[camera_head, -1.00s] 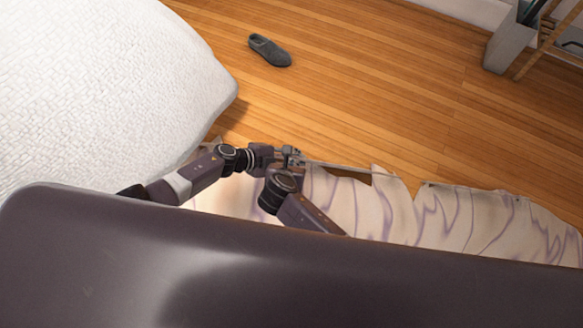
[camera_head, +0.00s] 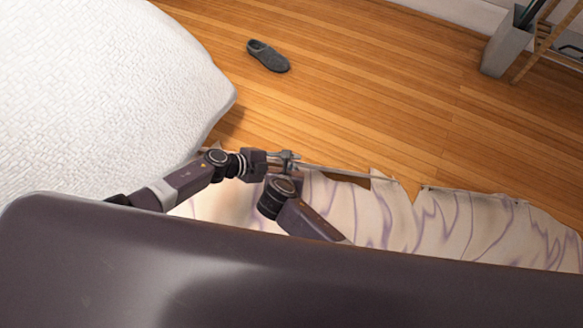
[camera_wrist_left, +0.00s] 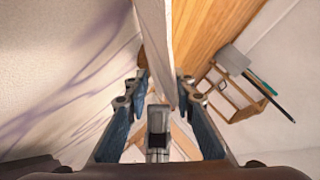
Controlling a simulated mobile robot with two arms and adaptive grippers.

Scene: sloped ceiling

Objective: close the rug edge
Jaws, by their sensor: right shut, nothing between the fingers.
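The rug (camera_head: 340,205) is cream with purple veins and has a ragged, uneven far edge on the wood floor. My left gripper (camera_head: 292,161) is at this far edge, near the bed corner. In the left wrist view, its two fingers (camera_wrist_left: 161,85) stand on either side of a pale upright strip of the rug edge (camera_wrist_left: 155,35). Whether they press on it I cannot tell. My right arm (camera_head: 300,213) reaches over the rug from below; its gripper does not show. My own dark body hides the near part of the rug.
A white bed (camera_head: 110,90) fills the left. A dark grey slipper (camera_head: 268,56) lies on the open wood floor (camera_head: 380,90).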

